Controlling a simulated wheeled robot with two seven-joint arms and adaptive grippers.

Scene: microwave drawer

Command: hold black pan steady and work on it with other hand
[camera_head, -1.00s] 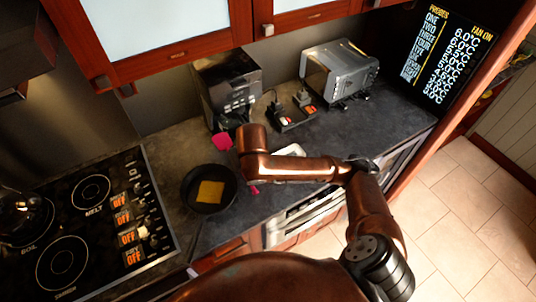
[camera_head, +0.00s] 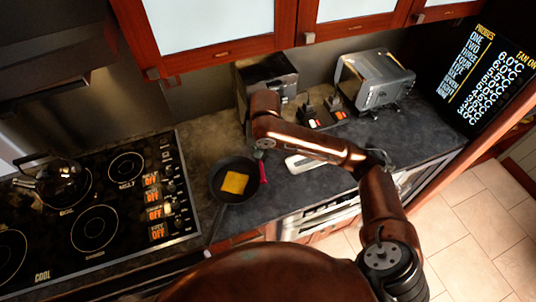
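The black pan (camera_head: 222,191) sits on the dark counter right of the cooktop, with its handle (camera_head: 217,223) pointing toward the front edge. A flat yellow-orange square (camera_head: 235,183) lies in it. My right arm (camera_head: 310,143) comes in from the right and reaches left across the counter, its bent end just beyond and right of the pan. My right gripper is not visible. My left gripper and arm are not in view. A thin pink thing (camera_head: 263,172) shows at the pan's right rim; I cannot tell what it is or whether it touches the pan.
A black cooktop (camera_head: 125,205) with a kettle (camera_head: 62,182) is on the left. A coffee machine (camera_head: 268,75), small dark items with red parts (camera_head: 322,112) and a grey toaster-like appliance (camera_head: 376,78) stand at the back. A white object (camera_head: 300,162) lies partly under my arm. Cabinets hang above.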

